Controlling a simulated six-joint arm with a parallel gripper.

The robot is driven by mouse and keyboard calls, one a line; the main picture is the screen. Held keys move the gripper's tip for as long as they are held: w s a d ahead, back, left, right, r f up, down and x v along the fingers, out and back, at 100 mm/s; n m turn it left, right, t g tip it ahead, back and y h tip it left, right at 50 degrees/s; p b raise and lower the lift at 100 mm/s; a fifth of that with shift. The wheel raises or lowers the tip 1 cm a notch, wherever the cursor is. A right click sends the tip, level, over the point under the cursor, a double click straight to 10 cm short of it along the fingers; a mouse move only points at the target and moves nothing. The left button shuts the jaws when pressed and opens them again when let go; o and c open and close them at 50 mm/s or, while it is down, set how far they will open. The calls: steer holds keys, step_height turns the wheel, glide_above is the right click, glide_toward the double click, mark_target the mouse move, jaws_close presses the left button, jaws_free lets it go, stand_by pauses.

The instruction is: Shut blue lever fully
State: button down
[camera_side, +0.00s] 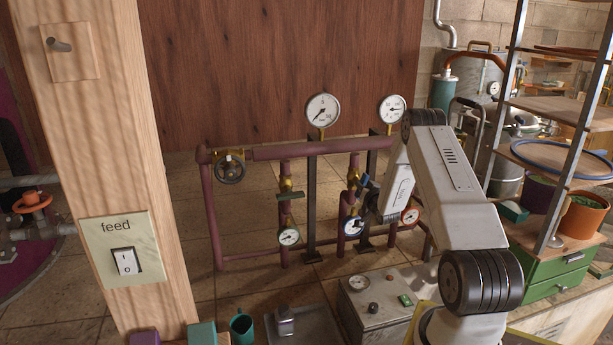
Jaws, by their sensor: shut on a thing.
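The blue lever (364,181) shows as a small blue piece beside the brass valve (353,178) on the right-hand vertical pipe. It slants, and part of it is hidden at my gripper. My gripper (362,203) reaches in from the right and is shut on the blue lever; its fingers are small and dark here, so the exact contact is hard to see. A second brass valve (286,185) with a green lever (291,196) sits on the vertical pipe to the left. The green lever lies roughly level, across its pipe.
Two dial gauges (322,110) stand above the purple pipe frame (300,150), and smaller gauges (288,236) sit lower. A black handwheel (230,171) is at the left. A grey control box (378,300) stands in front. A wooden post (100,150) with a feed switch fills the left.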

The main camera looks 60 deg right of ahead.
steer(key=m, duration=0.7)
steer(key=shift+d+m, duration=0.1)
steer(key=shift+m, duration=0.3)
steer(key=m, duration=0.6)
steer(key=shift+s+f+m, duration=0.1)
steer(key=shift+m, duration=0.3)
steer(key=c, duration=0.6)
jaws_free()
steer(key=shift+v, duration=3.9)
